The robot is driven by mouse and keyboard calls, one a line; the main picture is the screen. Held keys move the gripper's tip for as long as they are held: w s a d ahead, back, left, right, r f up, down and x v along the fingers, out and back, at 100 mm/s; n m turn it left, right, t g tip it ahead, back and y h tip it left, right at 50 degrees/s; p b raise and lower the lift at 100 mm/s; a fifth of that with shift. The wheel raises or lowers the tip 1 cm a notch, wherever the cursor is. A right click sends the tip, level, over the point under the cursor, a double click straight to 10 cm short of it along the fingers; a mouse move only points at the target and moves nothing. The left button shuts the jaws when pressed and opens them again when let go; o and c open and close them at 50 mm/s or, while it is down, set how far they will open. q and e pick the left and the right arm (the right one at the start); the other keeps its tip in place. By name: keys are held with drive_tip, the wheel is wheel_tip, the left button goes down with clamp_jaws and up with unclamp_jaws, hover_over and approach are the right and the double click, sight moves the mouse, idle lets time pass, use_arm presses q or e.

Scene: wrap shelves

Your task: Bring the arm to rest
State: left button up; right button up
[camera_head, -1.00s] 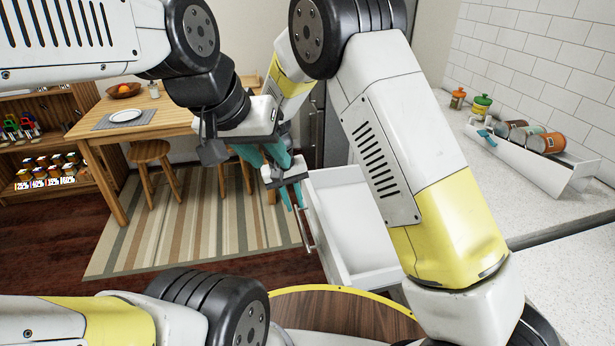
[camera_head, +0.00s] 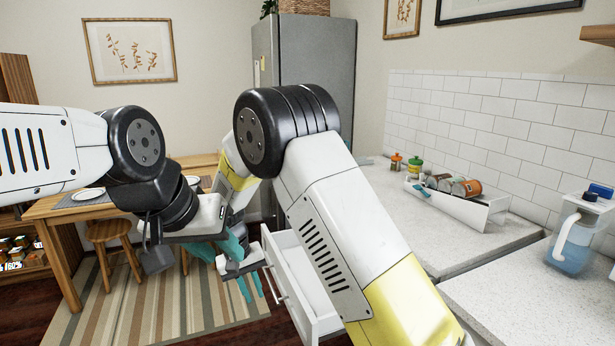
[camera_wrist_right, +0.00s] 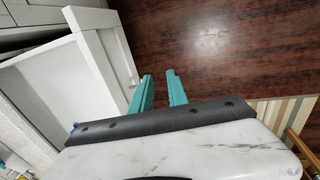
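My left gripper (camera_head: 224,248) is at the centre left of the head view, its teal fingers spread apart with nothing seen between them. My right gripper (camera_head: 251,290) is just below it, close to the front of an open white drawer (camera_head: 318,314). In the right wrist view my right gripper (camera_wrist_right: 160,77) has its two teal fingers apart, empty, over the floor beside the drawer front (camera_wrist_right: 104,62). The right fingers look clear of the drawer. The two grippers are close together in the head view, and whether they touch cannot be told.
A counter (camera_head: 391,203) on the right holds a white rack (camera_head: 462,206) with cans, two small jars and a blue-tinted pitcher (camera_head: 574,245). A grey fridge (camera_head: 318,85) stands behind. A wooden table (camera_head: 60,209) and a stool (camera_head: 108,232) are at left. Striped rug below.

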drive_tip(key=s+d+r+m+t+y, duration=0.1)
drive_tip(key=s+d+r+y, duration=0.15)
drive_tip(key=d+r, duration=0.65)
drive_tip(key=s+d+r+m+y, duration=0.1)
drive_tip(key=s+d+r, duration=0.2)
drive_tip(key=d+r, duration=0.65)
drive_tip(key=s+d+r+m+t, duration=0.1)
drive_tip(key=s+d+r+t, duration=0.1)
drive_tip(key=s+d+r, duration=0.2)
drive_tip(key=s+d+r+t, duration=0.2)
drive_tip(key=s+d, duration=0.4)
drive_tip(key=s, duration=0.4)
drive_tip(key=shift+s+r+m+y, duration=0.3)
drive_tip(key=shift+r+m+y, duration=0.1)
drive_tip(key=shift+r, duration=0.45)
